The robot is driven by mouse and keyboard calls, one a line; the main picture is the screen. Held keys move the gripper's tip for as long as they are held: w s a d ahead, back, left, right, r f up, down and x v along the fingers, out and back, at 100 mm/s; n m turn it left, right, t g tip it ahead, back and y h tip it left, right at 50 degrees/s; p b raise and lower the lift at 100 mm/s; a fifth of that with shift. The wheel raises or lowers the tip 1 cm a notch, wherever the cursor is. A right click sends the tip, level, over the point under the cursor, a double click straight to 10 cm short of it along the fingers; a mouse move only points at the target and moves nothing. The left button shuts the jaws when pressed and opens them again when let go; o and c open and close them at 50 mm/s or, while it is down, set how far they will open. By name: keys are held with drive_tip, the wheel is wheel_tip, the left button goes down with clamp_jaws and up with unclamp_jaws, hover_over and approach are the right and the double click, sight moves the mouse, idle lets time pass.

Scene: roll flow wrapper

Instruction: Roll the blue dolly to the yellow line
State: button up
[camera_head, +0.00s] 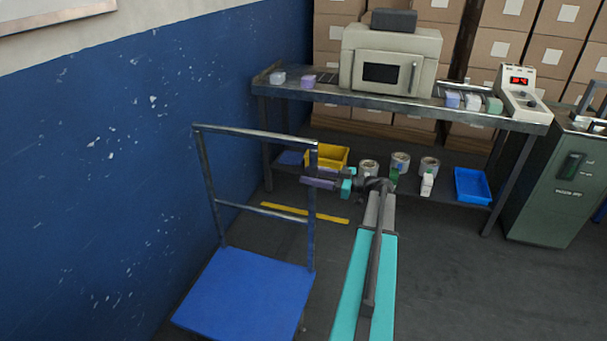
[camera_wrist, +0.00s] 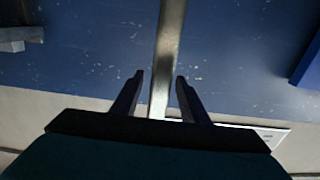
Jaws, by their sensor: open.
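The blue dolly (camera_head: 247,291) stands on the floor at the lower left in the head view, with an upright grey metal push handle (camera_head: 258,134) at its far end. The yellow line (camera_head: 304,213) lies on the floor beyond the dolly, in front of the bench. My gripper (camera_head: 310,179) is at the right post of the handle. In the wrist view the handle post (camera_wrist: 166,60) runs between the two fingers of my open gripper (camera_wrist: 160,92). I cannot tell if a finger touches the post.
A blue wall (camera_head: 100,150) runs close along the dolly's left. A metal bench (camera_head: 400,103) with a wrapping machine (camera_head: 390,58) stands behind the line. Its lower shelf holds a yellow bin (camera_head: 327,156), cans and a blue tray (camera_head: 473,186). A green cabinet (camera_head: 555,190) stands right.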

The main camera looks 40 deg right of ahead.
drive_tip(key=shift+x, duration=1.6)
clamp_jaws()
